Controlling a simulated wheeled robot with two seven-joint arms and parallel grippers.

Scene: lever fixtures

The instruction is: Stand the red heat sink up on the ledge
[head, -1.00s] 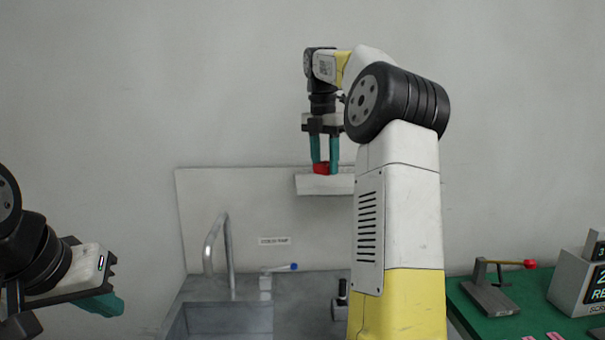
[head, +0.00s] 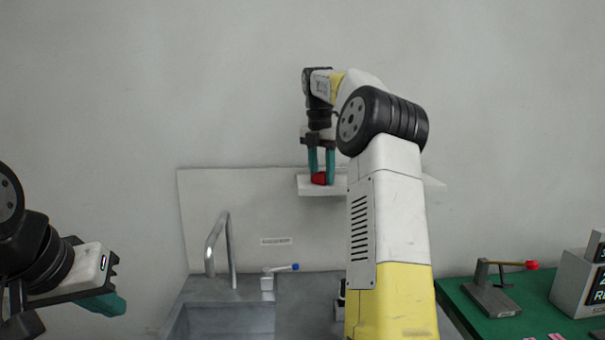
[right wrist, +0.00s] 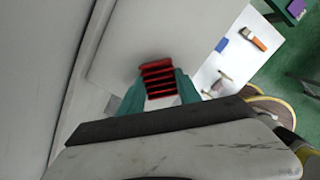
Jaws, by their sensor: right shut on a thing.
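The red heat sink (head: 319,179) is between the fingertips of my right gripper (head: 321,176), right at the white ledge (head: 309,189) on the back wall. In the right wrist view the finned red heat sink (right wrist: 158,79) sits between the teal fingers of the right gripper (right wrist: 160,88), which are shut on it. The fingers point down. I cannot tell whether its underside touches the ledge. My left gripper (head: 112,303) is low at the left edge, away from the ledge; its jaw gap does not show clearly.
My right arm hides part of the ledge. At right, a green table (head: 465,299) bears a red-knobbed lever fixture (head: 491,291). The wall above the ledge is clear.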

